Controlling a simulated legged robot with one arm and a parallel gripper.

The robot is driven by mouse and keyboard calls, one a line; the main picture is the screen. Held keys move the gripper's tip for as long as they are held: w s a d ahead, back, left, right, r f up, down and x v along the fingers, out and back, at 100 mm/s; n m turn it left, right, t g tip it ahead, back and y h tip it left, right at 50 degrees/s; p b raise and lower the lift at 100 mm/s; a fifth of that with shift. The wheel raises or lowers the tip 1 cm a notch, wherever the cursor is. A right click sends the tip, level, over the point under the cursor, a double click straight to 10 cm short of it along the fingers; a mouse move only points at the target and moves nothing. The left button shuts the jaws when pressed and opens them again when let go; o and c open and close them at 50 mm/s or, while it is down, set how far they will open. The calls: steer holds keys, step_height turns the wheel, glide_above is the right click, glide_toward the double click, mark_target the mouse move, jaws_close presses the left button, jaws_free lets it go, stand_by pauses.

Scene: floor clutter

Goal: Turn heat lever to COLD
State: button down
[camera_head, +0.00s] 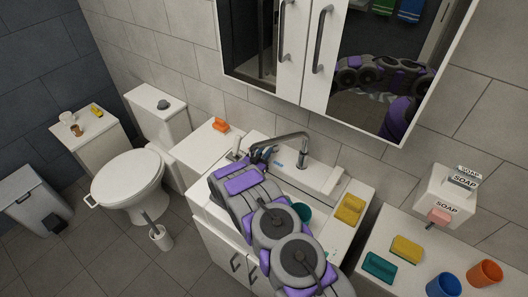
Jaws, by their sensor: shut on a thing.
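The sink counter (362,192) carries a grey faucet (291,139) with its spout bent to the left. My gripper (262,154) is at the left of the faucet, over the back of the sink. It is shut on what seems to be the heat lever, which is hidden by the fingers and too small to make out. A small blue mark (277,163) shows just right of the gripper, near the faucet base. My purple and grey arm covers much of the basin.
A yellow sponge (349,208) and a teal cup (302,211) are on the sink unit. An orange item (220,125) lies behind left. A mirror cabinet (312,54) hangs above. A toilet (130,181) stands left; a side counter (384,226) stands right.

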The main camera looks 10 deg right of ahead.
steer(key=n+t+y, duration=0.1)
steer(key=s+d+n+t+y, duration=0.1)
steer(key=y, duration=0.1)
steer(key=shift+d+r+n+p, duration=0.1)
steer(key=shift+d+n+p, duration=0.2)
steer(key=shift+p, duration=0.1)
steer(key=n+y, duration=0.1)
steer(key=d+n+t+y, duration=0.1)
steer(key=y, duration=0.1)
steer(key=shift+s+d, duration=0.2)
steer(key=shift+s, duration=0.05)
steer(key=shift+d+n+t+y+b, duration=0.3)
steer(key=shift+n+y, duration=0.15)
steer(key=shift+y, duration=0.3)
steer(key=shift+d+n+t+y+b, duration=0.2)
steer(key=shift+n+y, duration=0.25)
steer(key=shift+y, duration=0.3)
steer(key=shift+d+y, duration=0.15)
steer(key=shift+y, duration=0.25)
steer(key=shift+r+n+y, duration=0.1)
steer(key=shift+n+y, duration=0.2)
steer(key=shift+n, duration=0.1)
steer(key=c, duration=1.1)
jaws_free()
steer(key=shift+s+f, duration=0.1)
steer(key=shift+f, duration=0.1)
